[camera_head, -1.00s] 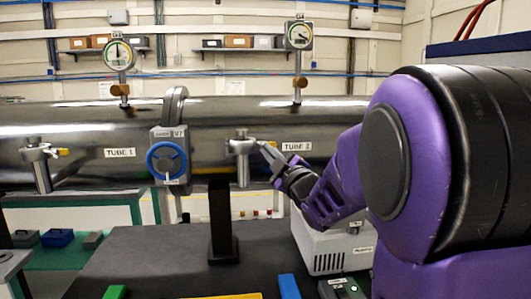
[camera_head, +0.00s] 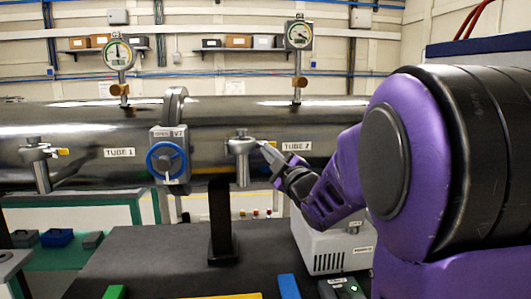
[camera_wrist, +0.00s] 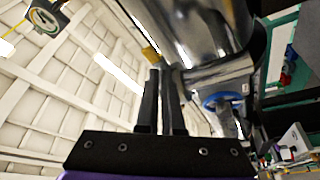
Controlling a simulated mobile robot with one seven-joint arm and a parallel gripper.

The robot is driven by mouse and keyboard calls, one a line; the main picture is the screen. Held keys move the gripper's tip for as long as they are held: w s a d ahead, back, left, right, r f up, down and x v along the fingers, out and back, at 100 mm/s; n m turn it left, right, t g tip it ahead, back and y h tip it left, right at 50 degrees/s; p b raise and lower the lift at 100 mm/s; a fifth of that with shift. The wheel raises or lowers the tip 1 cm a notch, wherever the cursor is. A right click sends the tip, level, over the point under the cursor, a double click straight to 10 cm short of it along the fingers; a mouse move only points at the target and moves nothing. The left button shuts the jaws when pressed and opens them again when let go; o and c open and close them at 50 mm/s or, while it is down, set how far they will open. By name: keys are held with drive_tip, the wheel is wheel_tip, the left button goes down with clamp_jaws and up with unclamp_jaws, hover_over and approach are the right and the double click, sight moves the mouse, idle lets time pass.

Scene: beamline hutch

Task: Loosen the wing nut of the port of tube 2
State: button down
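The wing nut is mostly hidden behind the fingers in the head view. In the wrist view, a small yellow piece (camera_wrist: 150,54), possibly the wing nut, shows just past the fingertips (camera_wrist: 162,71). The fingers are close together with a narrow gap. I cannot tell whether they touch or grip it.
The valve with a blue handwheel (camera_head: 167,160) stands left of the port. The tube 1 port (camera_head: 38,163) has a yellow wing nut (camera_head: 62,152). Gauges (camera_head: 299,35) rise above the tubes. A black post (camera_head: 222,225) and a white box (camera_head: 333,243) stand below on the dark table.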

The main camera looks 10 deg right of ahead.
drive_tip(key=shift+n, duration=0.3)
idle(0.4)
drive_tip(key=n+g+h+p, duration=0.1)
drive_tip(key=n+g+p, duration=0.1)
drive_tip(key=n, duration=0.4)
drive_tip(key=r+n+g+h+p, duration=0.1)
drive_tip(key=n+g+h+p, duration=0.1)
drive_tip(key=n, duration=0.5)
drive_tip(key=a+r+n+g+h+p, duration=0.1)
drive_tip(key=n+g+h+p, duration=0.1)
drive_tip(key=n, duration=0.4)
drive_tip(key=shift+r+n+p, duration=0.25)
drive_tip(key=shift+n+p, duration=0.05)
drive_tip(key=shift+p, duration=0.05)
idle(0.5)
drive_tip(key=c, duration=1)
unclamp_jaws()
drive_tip(key=shift+w+f, duration=0.1)
drive_tip(key=shift+c, duration=0.2)
